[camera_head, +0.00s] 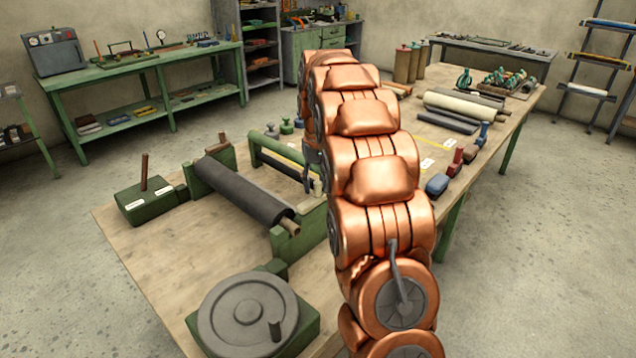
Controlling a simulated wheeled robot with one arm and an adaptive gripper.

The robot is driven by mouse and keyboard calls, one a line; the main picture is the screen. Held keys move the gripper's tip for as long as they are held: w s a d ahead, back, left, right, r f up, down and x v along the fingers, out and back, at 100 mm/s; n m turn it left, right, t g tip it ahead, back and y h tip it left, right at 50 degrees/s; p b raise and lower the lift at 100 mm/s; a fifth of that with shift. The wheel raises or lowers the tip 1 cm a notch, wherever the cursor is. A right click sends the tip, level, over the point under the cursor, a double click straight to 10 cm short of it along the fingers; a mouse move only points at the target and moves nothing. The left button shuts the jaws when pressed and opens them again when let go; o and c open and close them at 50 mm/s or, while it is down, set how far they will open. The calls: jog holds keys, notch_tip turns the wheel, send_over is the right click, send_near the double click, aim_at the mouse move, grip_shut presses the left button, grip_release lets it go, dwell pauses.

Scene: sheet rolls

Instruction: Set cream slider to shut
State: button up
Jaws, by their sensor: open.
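A small pale cream upright piece (318,189), which looks like the slider, stands at the right end of the green-framed unit (272,153) on the near table. Its track and exact setting are hidden by my arm. My gripper (309,178) shows as dark parts at the left edge of my copper arm, close to the cream piece. It is open, with its fingers mostly hidden; I cannot tell whether it touches the piece.
A dark roller (243,190) lies in green supports. A green box with a brown lever (144,172) stands left, and a grey crank wheel (247,315) in front. Red and blue pieces and a cream roll (462,107) lie to the right. Bare wood (150,245) shows at front left.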

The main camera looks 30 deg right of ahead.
jog(key=shift+f, duration=0.35)
grip_shut()
dwell(0.3)
